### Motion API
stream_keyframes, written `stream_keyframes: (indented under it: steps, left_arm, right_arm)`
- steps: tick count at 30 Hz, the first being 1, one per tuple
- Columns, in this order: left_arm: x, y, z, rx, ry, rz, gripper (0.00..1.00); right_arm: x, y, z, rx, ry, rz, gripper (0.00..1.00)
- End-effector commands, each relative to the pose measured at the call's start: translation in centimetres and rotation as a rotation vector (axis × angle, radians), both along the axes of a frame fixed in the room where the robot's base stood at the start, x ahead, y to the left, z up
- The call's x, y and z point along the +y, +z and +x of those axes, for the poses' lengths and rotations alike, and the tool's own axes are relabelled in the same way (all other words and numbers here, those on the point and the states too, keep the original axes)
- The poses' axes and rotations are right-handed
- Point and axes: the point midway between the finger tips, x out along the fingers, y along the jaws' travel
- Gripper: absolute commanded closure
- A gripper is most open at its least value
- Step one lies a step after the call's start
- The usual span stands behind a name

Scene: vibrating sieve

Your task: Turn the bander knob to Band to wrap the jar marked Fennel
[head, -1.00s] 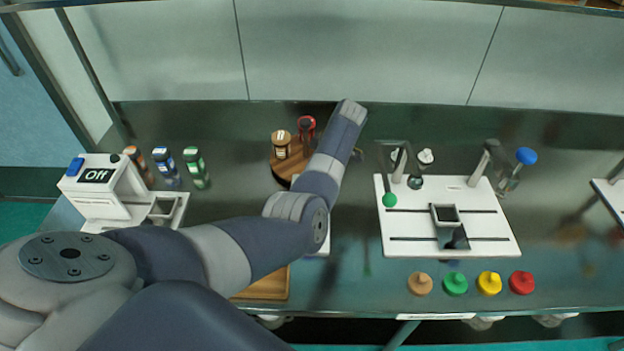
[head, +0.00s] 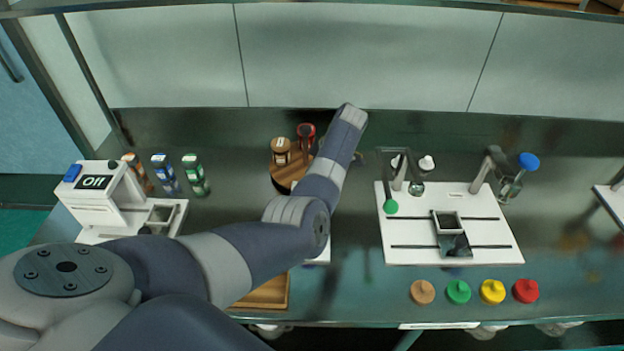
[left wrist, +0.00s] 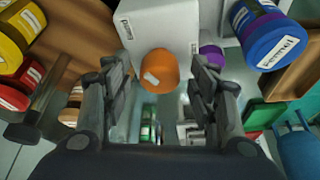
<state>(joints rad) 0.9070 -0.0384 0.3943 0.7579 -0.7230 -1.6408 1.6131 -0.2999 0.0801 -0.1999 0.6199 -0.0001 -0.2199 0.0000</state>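In the left wrist view my left gripper (left wrist: 160,100) is open. An orange round knob (left wrist: 158,72) on a white box (left wrist: 150,28) lies between and just beyond its fingers, with no clear contact on either side. A purple knob (left wrist: 212,55) shows behind the right finger. My right gripper is not in view.
A wooden turntable (head: 282,181) holds jars behind my arm. A white machine reading Off (head: 95,208) stands left, with several jars near it. A white board (head: 405,255) with a small square cup is right, several coloured lids in front. A wooden tray (head: 262,303) is partly hidden.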

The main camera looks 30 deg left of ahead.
Motion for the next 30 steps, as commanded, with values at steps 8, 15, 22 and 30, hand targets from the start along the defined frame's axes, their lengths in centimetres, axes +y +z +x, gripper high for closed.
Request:
stream_keyframes:
  steps: [8,15,22,30]
  left_arm:
    - [-0.3,0.9,0.3,-0.004,-0.002,0.001,0.46]
    - [-2.0,5.1,0.9,-0.007,-0.002,0.000,0.46]
    - [-3.6,9.2,1.3,-0.003,-0.002,-0.001,0.46]
    - [-4.3,11.0,1.4,0.001,0.000,0.000,0.46]
  right_arm:
    - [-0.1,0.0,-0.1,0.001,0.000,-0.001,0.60]
    - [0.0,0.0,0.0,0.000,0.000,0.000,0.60]
    - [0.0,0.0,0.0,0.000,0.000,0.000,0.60]
    - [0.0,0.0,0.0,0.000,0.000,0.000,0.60]
